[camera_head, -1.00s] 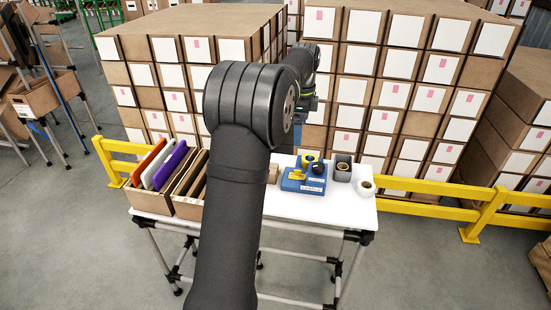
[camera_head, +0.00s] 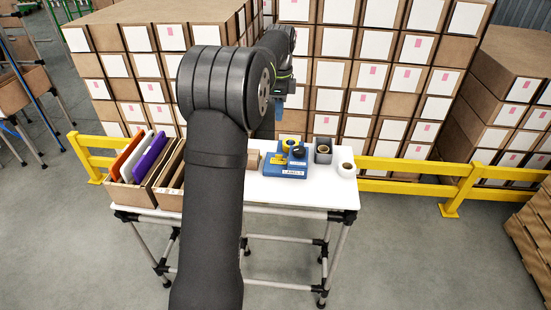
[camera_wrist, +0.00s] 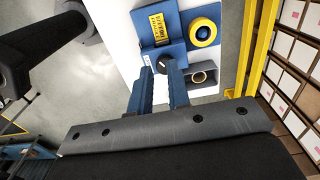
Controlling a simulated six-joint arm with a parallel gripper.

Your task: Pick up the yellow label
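The yellow label (camera_wrist: 159,28) has dark printed marks and lies flat on a blue tray (camera_wrist: 174,52) in the wrist view. In the head view the label (camera_head: 279,159) is small, on the left part of the blue tray (camera_head: 291,172). My gripper (camera_wrist: 160,71) has its two blue fingers apart with nothing held between them. The label shows beyond the fingertips in the wrist view. In the head view my gripper (camera_head: 281,108) hangs above and behind the tray, partly hidden by my arm.
A carton (camera_head: 130,192) with coloured panels is left. Stacked cartons (camera_head: 340,75) rise behind a yellow rail.

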